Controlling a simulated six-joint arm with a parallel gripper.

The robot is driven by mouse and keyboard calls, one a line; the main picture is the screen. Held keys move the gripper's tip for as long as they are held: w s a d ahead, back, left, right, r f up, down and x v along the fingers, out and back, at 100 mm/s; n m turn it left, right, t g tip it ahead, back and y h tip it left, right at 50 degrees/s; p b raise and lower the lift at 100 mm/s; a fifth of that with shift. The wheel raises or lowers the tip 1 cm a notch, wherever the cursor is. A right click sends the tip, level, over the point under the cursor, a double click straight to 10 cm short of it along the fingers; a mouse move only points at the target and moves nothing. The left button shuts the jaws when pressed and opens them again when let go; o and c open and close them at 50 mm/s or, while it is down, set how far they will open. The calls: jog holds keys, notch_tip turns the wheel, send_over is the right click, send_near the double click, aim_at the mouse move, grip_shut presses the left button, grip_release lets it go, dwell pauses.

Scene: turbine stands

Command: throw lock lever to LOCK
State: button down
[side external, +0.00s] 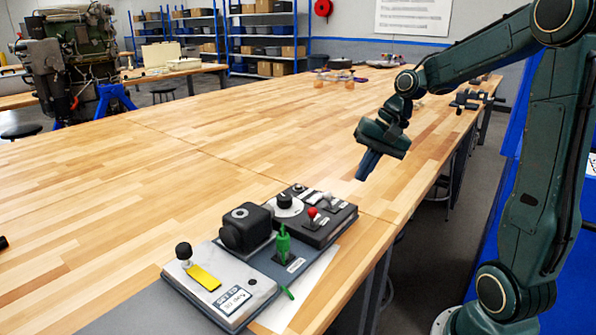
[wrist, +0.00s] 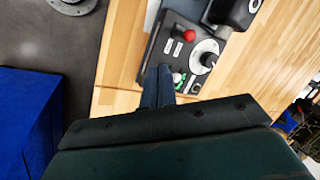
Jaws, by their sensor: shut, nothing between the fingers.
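A control panel (side external: 262,262) lies near the table's right edge in the side view. It carries a green lever (side external: 283,243), a red-knobbed lever (side external: 313,214), a small white-tipped lever (side external: 328,199), a white dial with a black knob (side external: 289,204) and a black knob (side external: 183,251) beside a yellow plate. I cannot read which lever is marked LOCK. My gripper (side external: 363,176) is shut and empty, above and behind the panel's far end, apart from it. In the wrist view the shut fingers (wrist: 158,72) overlap the panel end, near the red knob (wrist: 189,35) and white dial (wrist: 205,56).
A black camera-like box (side external: 246,228) stands up from the panel's middle. A white sheet (side external: 300,292) lies beside it at the table edge. The wooden table (side external: 200,135) is largely clear beyond the panel. Small items (side external: 335,77) sit far back.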

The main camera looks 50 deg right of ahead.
aim_at(313, 216)
dwell(0.3)
jog(key=x, duration=0.3)
jog(key=w+x, duration=0.1)
jog(key=x, duration=0.3)
jog(key=a+x, duration=0.1)
jog(key=x, duration=0.2)
jog(key=shift+w+a, duration=0.1)
jog(key=shift+w, duration=0.15)
jog(key=shift+w+a+r, duration=0.1)
jog(key=shift+w+a, duration=0.5)
jog(key=shift+w, duration=0.25)
